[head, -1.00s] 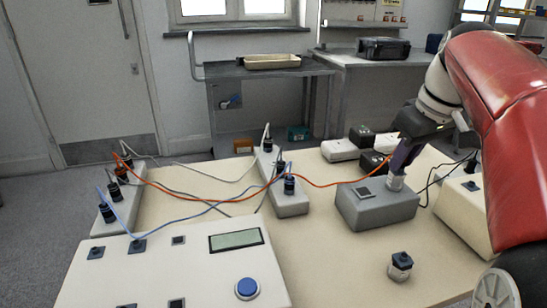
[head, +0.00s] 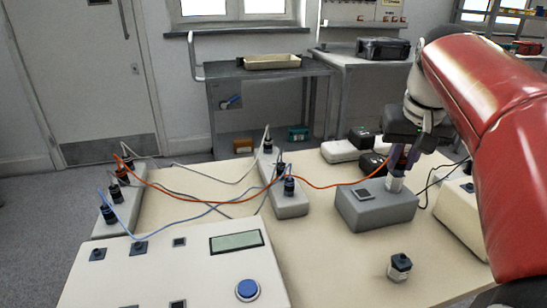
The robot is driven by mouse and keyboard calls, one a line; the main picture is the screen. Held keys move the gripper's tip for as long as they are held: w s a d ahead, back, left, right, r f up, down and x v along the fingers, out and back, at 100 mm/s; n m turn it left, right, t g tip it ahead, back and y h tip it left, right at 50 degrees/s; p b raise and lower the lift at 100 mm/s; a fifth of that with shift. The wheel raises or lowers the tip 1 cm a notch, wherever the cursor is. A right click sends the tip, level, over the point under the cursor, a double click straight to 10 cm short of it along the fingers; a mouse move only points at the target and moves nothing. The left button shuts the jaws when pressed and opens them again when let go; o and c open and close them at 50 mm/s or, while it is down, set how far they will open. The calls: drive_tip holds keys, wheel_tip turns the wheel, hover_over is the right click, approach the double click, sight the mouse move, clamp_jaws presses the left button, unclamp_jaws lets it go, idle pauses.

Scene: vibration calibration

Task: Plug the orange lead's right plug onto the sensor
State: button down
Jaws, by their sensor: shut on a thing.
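The orange lead (head: 340,186) runs from the left socket strip, past the middle strip, to my gripper at the right. My gripper (head: 398,170) points down over the grey box (head: 372,212), shut on the lead's right plug, which is mostly hidden between the fingers. Directly under the fingertips a pale, short cylinder, seemingly the sensor (head: 394,185), stands on the box top. I cannot tell whether plug and sensor touch or are joined. A similar small silver and dark cylinder (head: 399,267) stands apart on the table in front.
The middle strip (head: 290,205) and left strip (head: 121,212) carry several dark plugs with grey and blue leads. A cream console (head: 180,270) with display and blue button fills the front left. Black and white boxes stand behind the grey box; a cream box is at right.

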sight(402, 158)
drive_tip(key=shift+m+h, duration=0.3)
drive_tip(key=shift+m, duration=0.5)
drive_tip(key=c, duration=1.2)
unclamp_jaws()
drive_tip(key=shift+r, duration=0.1)
drive_tip(key=shift+p+v, duration=1.1)
drive_tip(key=shift+v, duration=1.3)
